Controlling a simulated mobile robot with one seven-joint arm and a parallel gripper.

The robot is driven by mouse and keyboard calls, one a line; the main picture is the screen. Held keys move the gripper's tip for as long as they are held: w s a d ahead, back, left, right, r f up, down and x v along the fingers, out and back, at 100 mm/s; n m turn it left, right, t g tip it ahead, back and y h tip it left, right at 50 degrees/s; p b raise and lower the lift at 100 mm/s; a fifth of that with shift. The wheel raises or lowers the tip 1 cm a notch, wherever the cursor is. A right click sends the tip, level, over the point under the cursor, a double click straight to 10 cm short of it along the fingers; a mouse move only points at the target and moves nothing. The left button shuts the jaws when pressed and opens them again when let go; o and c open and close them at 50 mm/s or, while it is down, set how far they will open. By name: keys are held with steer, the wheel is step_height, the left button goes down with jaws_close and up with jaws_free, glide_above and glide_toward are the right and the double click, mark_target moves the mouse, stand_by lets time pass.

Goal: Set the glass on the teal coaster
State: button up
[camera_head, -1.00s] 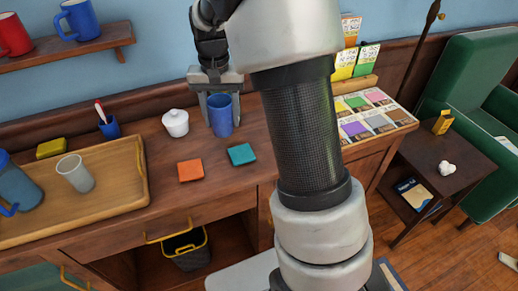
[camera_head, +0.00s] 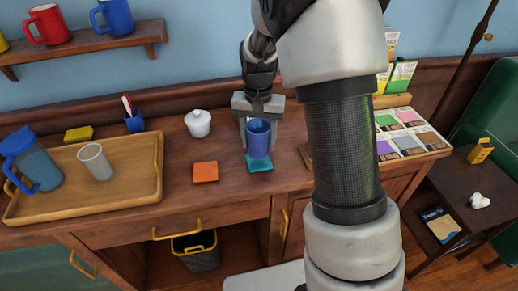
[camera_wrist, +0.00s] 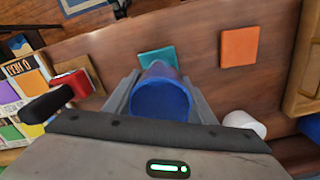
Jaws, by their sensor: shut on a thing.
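My gripper (camera_head: 258,130) is shut on a blue glass (camera_head: 258,142), which is upright between the fingers. In the wrist view my gripper (camera_wrist: 160,100) has its fingers on either side of the glass (camera_wrist: 162,98). The square teal coaster (camera_head: 260,164) lies on the wooden counter, just below the glass in the head view, its back part hidden by the glass. In the wrist view the coaster (camera_wrist: 157,56) shows beyond the glass, partly covered by it. I cannot tell whether the glass touches the coaster.
An orange coaster (camera_head: 205,172) lies to the left. A wooden tray (camera_head: 130,190) holds a pitcher (camera_head: 38,168) and a pale cup (camera_head: 95,162). A red object with a black handle (camera_wrist: 72,85) lies near the glass.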

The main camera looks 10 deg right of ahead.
mark_target(259, 148)
steer(key=shift+f, duration=1.45)
steer(key=shift+f, duration=0.1)
steer(key=o, duration=1.2)
